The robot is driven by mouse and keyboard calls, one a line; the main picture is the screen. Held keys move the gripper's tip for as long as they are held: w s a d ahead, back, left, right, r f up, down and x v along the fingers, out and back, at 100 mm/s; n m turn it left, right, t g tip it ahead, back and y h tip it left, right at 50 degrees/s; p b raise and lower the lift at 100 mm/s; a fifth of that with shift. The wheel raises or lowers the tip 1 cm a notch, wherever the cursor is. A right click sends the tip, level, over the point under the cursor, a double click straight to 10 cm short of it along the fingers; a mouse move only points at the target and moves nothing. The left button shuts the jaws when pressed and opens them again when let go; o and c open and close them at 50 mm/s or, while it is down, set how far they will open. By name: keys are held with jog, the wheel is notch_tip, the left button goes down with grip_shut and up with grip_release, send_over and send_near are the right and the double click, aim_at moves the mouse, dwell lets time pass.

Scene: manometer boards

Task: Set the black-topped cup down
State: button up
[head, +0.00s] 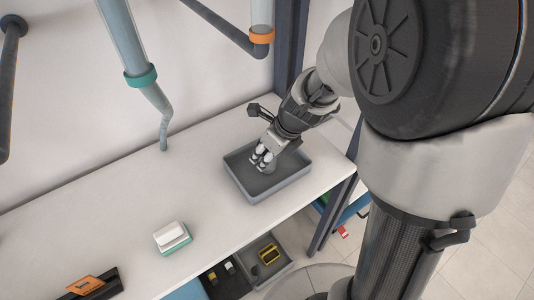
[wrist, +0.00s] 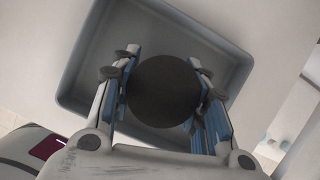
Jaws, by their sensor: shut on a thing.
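The black-topped cup (wrist: 165,92) shows in the wrist view as a round dark top between the two fingers. My gripper (wrist: 164,95) is shut on it, with a blue-padded finger on each side. The grey tray (wrist: 75,75) lies below the cup and the fingers. In the head view my gripper (head: 264,158) points down over the same tray (head: 275,190) on the white bench. The cup is mostly hidden by the gripper there. I cannot tell whether its base touches the tray floor.
A white and green block (head: 172,238) stands on the bench (head: 130,190) left of the tray. An orange and black item (head: 88,285) lies at the front left. A pipe with a green collar (head: 140,78) hangs above the bench. A grey bin (head: 265,262) sits below the bench.

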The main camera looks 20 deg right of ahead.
jog(key=shift+f, duration=0.15)
jog(key=o, duration=1.1)
jog(key=shift+o, duration=0.2)
jog(key=shift+r, duration=0.4)
jog(key=p+v, duration=0.5)
jog(key=v, duration=0.6)
jog(key=s+a+r+n+h, duration=0.1)
jog(key=s+r+n, duration=0.3)
jog(key=s+n, duration=0.5)
jog(key=s+a+r+n+t+h, duration=0.1)
jog(key=s+r+n, duration=0.4)
jog(key=n, duration=1.5)
jog(key=shift+s+p, duration=0.3)
jog(key=shift+s, duration=1.75)
jog(key=shift+a+r, duration=0.1)
